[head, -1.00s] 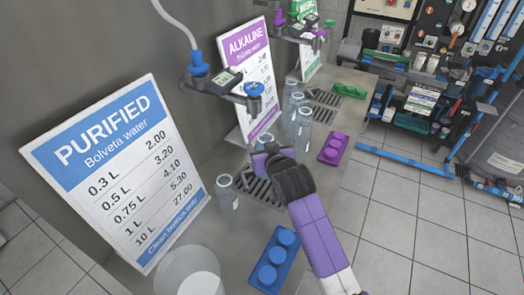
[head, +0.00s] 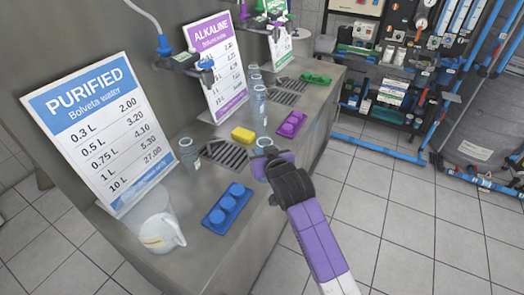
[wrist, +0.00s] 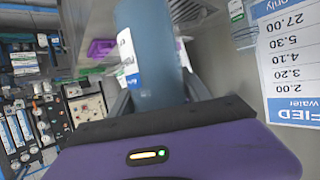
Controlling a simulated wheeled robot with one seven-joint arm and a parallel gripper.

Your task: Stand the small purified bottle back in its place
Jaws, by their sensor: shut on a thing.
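My gripper (head: 262,162) is shut on a clear bluish bottle (head: 265,143), held upright or nearly so near the counter's front edge, right of the purified drip grate (head: 226,153). In the wrist view the held bottle (wrist: 148,50) stands between the fingers, with a white label on its side; its base is hidden. Another clear bottle (head: 189,156) stands on the counter at the left end of that grate, below the blue PURIFIED sign (head: 95,125). I cannot tell the bottles' sizes for sure.
A blue block with round tops (head: 213,219) and a white jug (head: 160,230) are at the front left. A purple block (head: 291,124) and more bottles (head: 258,106) stand further back.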

